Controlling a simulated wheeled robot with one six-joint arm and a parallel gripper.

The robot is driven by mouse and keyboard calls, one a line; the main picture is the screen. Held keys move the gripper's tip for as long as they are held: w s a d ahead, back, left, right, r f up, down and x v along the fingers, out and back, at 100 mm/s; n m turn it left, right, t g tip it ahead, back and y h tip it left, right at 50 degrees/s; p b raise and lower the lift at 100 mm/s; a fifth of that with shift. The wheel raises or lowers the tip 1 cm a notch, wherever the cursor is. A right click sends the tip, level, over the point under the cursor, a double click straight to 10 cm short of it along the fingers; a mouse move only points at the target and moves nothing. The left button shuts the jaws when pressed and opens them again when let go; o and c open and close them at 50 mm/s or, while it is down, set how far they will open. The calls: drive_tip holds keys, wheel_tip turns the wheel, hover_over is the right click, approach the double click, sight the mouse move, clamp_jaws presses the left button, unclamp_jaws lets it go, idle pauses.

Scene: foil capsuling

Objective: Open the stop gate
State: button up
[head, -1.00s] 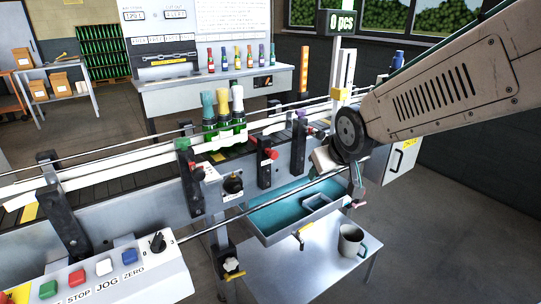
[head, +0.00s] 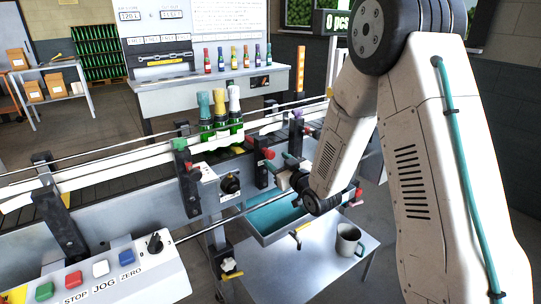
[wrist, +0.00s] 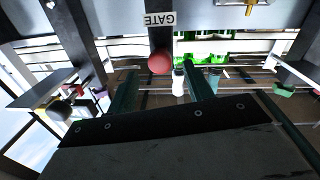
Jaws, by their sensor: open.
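The stop gate's red ball knob (wrist: 160,62) shows in the wrist view beside a label reading GATE. In the head view a red knob (head: 268,154) sits on a dark bracket at the conveyor's near side. My gripper (head: 288,170) is just right of that knob in the head view. In the wrist view my gripper (wrist: 160,80) is open, with one teal finger on each side of the knob. The knob appears in line with the gap, near the fingertips. I cannot tell whether either finger touches it.
Green bottles (head: 220,130) with teal, yellow and white tops stand on the conveyor behind the rail. A control box (head: 105,275) is at front left. A teal-lined tray (head: 268,217) and a mug (head: 349,240) are below my gripper. A black knob (head: 230,184) is left of it.

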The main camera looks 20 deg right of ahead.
sight(272, 156)
drive_tip(key=shift+x, duration=2.8)
